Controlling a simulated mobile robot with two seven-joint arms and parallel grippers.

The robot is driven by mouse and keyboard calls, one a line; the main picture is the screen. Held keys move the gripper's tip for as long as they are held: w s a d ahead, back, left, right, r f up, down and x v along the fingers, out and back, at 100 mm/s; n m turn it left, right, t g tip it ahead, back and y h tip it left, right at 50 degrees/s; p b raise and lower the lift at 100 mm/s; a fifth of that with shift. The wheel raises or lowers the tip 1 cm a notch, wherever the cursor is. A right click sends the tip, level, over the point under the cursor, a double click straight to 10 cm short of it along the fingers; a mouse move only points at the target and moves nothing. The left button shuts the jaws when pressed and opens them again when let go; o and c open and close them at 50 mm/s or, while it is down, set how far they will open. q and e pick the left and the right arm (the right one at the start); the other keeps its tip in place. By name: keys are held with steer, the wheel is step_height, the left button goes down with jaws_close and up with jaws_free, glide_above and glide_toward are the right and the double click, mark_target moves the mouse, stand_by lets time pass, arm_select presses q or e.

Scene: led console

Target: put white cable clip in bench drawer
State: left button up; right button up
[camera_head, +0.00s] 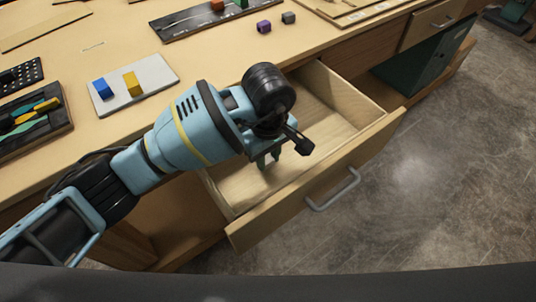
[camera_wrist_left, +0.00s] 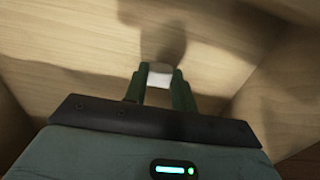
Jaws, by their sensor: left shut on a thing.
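The bench drawer (camera_head: 339,100) stands open, pulled out from under the bench top, with a grey bar handle (camera_head: 333,189) on its front. My left gripper (camera_head: 268,163) points down into the drawer, between its side walls. In the left wrist view my left gripper (camera_wrist_left: 160,75) is shut on the white cable clip (camera_wrist_left: 159,76), which sits between the fingertips. The drawer's bare wooden floor (camera_wrist_left: 80,45) shows behind it. The gap between clip and floor is hard to judge. My right gripper is not in view.
On the bench top, a pale tray (camera_head: 152,99) bears a blue block (camera_head: 102,89) and a yellow block (camera_head: 132,84). A purple block (camera_head: 264,27) and a grey block (camera_head: 288,18) lie near the back. A dark green box (camera_head: 428,65) stands under the bench at the right.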

mark_target(268, 160)
arm_select(q)
steer(key=shift+f, duration=0.2)
steer(key=o, duration=1)
step_height(268, 160, up, 12)
steer(key=shift+r, duration=0.15)
